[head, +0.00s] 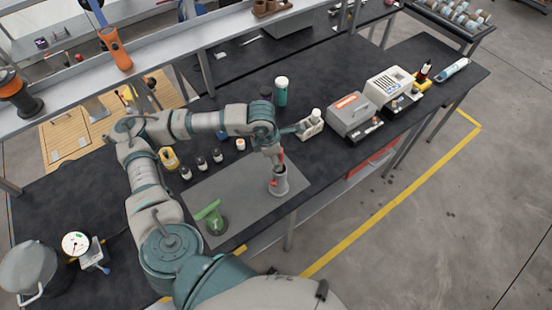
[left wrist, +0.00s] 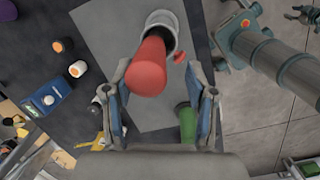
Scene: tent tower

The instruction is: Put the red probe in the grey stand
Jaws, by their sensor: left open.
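The red probe (left wrist: 150,68) stands with its lower end in the mouth of the grey stand (head: 279,184), leaning a little; how deep it sits is hard to tell. In the head view only a bit of the red probe (head: 282,157) shows below my left gripper (head: 275,153). The grey stand (left wrist: 171,24) also shows in the left wrist view, behind the probe. My left gripper (left wrist: 158,70) is open, its fingers on either side of the probe's top with gaps visible.
A green probe (head: 210,209) in its own holder stands on the grey mat (head: 235,200), nearer the front edge. Several small bottles (head: 202,163) line the mat's back. A white bottle holder (head: 310,125) and a grey box (head: 352,115) stand to the right.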

